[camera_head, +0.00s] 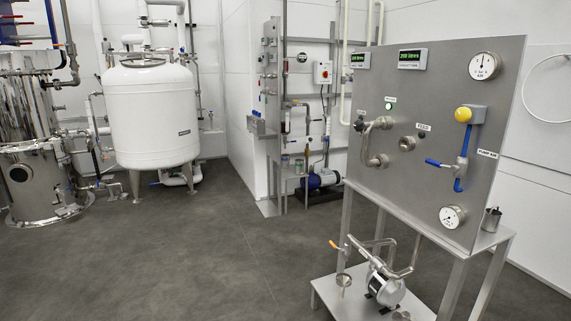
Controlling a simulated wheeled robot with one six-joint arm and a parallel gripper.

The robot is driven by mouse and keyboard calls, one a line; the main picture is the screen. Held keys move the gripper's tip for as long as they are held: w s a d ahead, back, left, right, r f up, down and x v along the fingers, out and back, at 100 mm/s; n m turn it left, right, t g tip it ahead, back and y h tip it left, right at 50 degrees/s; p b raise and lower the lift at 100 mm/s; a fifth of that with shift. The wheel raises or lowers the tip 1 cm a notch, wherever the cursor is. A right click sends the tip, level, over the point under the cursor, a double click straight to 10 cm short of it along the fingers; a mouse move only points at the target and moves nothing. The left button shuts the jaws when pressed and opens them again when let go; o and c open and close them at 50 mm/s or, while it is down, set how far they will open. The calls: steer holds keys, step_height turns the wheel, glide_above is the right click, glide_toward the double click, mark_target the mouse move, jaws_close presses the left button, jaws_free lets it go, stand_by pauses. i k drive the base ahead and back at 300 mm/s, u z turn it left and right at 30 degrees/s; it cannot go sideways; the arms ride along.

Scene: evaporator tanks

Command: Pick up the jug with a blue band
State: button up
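A small metal jug (491,220) stands upright on the ledge at the right end of the grey panel stand. It is too small for me to tell whether it carries a blue band. Small containers (292,162) stand on a shelf of the narrow rack in the middle distance. Their shapes and any bands are too small to make out. My gripper is not in view.
The grey control panel (425,125) on its metal stand fills the right side, with a pump (384,287) on its low shelf. A white tank (152,115) and a shiny steel tank (32,150) stand at the left. The grey floor (190,255) between is clear.

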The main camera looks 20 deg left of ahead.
mark_target(286, 162)
steer(key=u, duration=1.2)
steer(key=i, duration=6.25)
steer(key=z, duration=2.7)
steer(key=i, duration=1.1)
